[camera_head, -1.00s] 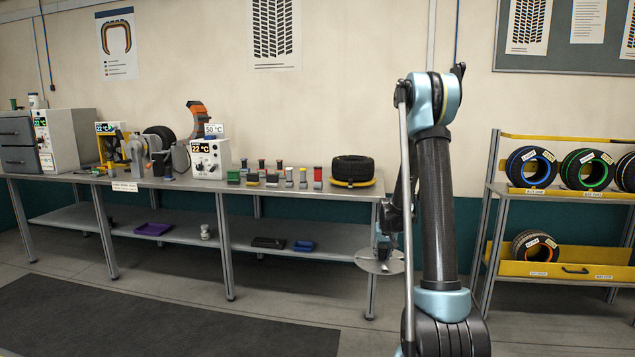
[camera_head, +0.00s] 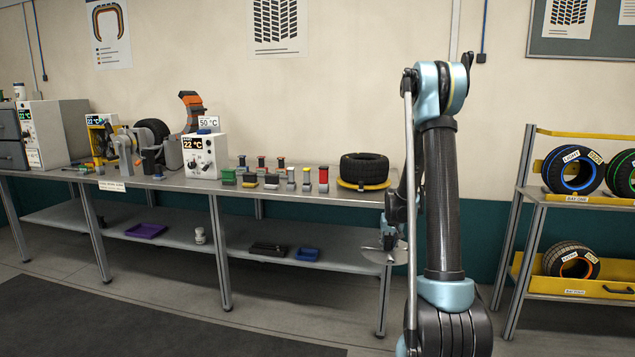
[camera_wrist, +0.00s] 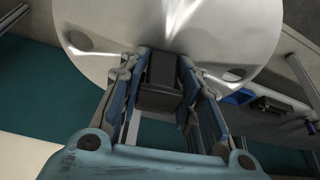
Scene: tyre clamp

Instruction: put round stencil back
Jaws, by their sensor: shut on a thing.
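The round stencil is a thin, flat, silvery disc with holes near its rim. In the wrist view the disc (camera_wrist: 225,35) fills the upper middle. My gripper (camera_wrist: 162,75) is shut on the stencil's dark block-shaped handle, with a finger on each side of it. In the head view the stencil (camera_head: 374,257) shows edge-on, held beside the front right of the bench, below the top. My gripper (camera_head: 388,240) there is partly hidden by my arm.
The long grey bench (camera_head: 300,192) carries several coloured stamp-like blocks (camera_head: 271,178), a tyre (camera_head: 364,168) on a yellow-rimmed stand and a control box (camera_head: 205,155). Its lower shelf holds a purple tray (camera_head: 147,230) and a blue tray (camera_head: 306,254). A tyre rack (camera_head: 575,198) stands at right.

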